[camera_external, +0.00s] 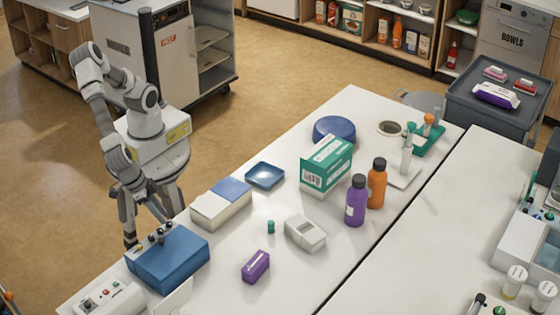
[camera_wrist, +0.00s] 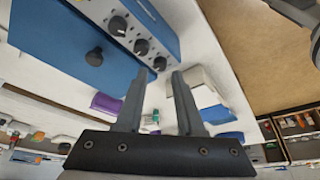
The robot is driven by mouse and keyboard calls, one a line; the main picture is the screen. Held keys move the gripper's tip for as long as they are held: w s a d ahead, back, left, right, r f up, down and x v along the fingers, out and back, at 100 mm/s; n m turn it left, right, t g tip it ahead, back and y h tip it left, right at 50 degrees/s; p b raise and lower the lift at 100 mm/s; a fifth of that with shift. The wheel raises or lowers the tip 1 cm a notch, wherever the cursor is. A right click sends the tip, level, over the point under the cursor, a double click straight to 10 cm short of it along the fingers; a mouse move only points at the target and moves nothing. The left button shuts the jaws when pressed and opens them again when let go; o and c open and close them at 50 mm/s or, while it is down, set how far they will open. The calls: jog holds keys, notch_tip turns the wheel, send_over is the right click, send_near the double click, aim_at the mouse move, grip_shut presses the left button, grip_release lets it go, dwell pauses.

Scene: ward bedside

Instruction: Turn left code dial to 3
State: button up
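A blue box (camera_external: 170,262) sits near the table's left end. In the wrist view the blue box (camera_wrist: 60,50) has a pale panel with three round black dials, the one nearest the picture's top left (camera_wrist: 117,26), a middle one (camera_wrist: 141,47) and one nearest my fingers (camera_wrist: 159,63). A separate black knob (camera_wrist: 94,56) is on the blue face. I cannot read the dial marks or tell which dial is called left. My gripper (camera_wrist: 160,74) is open and empty, its fingertips apart and just below the dials in the picture. It shows dark beside the box (camera_external: 130,242).
A white box with a blue top (camera_external: 220,204) stands right beside the blue box. A white control unit (camera_external: 105,298) is at the front left. A purple pack (camera_external: 256,266) and a grey-white device (camera_external: 305,233) lie further right. Open floor (camera_external: 50,170) is to the left.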

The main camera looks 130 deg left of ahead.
aim_at(169, 224)
jog(key=shift+x, duration=1.4)
grip_shut()
